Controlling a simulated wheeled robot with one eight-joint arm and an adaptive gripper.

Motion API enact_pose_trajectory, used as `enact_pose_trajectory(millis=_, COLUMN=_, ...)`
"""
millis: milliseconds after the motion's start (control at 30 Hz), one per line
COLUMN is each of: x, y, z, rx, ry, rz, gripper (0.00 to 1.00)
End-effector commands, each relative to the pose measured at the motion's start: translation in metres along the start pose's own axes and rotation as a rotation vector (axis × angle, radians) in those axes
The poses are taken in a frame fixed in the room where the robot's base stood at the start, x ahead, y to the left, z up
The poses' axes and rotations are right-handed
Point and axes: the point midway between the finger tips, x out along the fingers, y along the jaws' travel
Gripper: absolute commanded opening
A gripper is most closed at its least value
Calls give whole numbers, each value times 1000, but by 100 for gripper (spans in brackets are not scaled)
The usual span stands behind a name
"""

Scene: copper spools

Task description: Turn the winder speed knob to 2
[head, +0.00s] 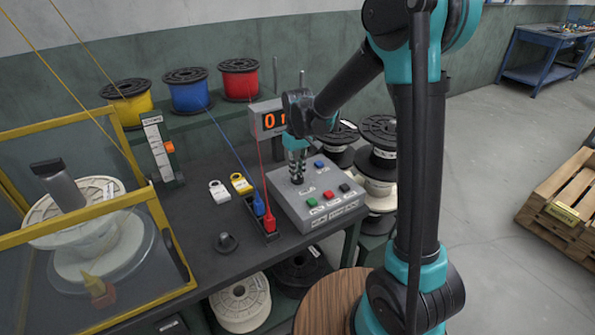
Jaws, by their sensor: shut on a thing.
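A grey control box (325,208) stands on the dark bench at its right end. It carries blue, green, red and black buttons on its sloped top. My gripper (297,179) points down onto the upper left part of this top and is shut on a small dark thing there, which I take to be the speed knob. My fingers cover most of the knob, so its pointer and scale cannot be read. A display (269,119) with orange digits stands behind the box. It reads 0 at the left, and my arm hides its right part.
Yellow, blue and red wire spools (239,79) stand on the shelf behind. A yellow-framed guard (95,211) encloses the winder at left. A tray (253,213) with blue and red clips sits left of the box. Stacked spools (379,131) stand behind my arm.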

Motion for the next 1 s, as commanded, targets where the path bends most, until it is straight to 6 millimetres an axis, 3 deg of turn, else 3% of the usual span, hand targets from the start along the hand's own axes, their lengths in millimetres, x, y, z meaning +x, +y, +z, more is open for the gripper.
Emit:
enact_pose_trajectory(millis=233, x=0, y=0, z=0, rx=0, ry=1, rz=0, gripper=0)
enact_pose_trajectory(millis=267, x=0, y=0, z=0, rx=0, ry=1, rz=0, gripper=15)
enact_pose_trajectory(millis=400, x=0, y=0, z=0, rx=-1, ry=1, rz=0, gripper=33)
enact_pose_trajectory(millis=767, x=-4, y=0, z=0, rx=-1, ry=0, rz=0, gripper=33)
enact_pose_trajectory(millis=1000, x=-38, y=0, z=0, rx=-1, ry=0, rz=0, gripper=33)
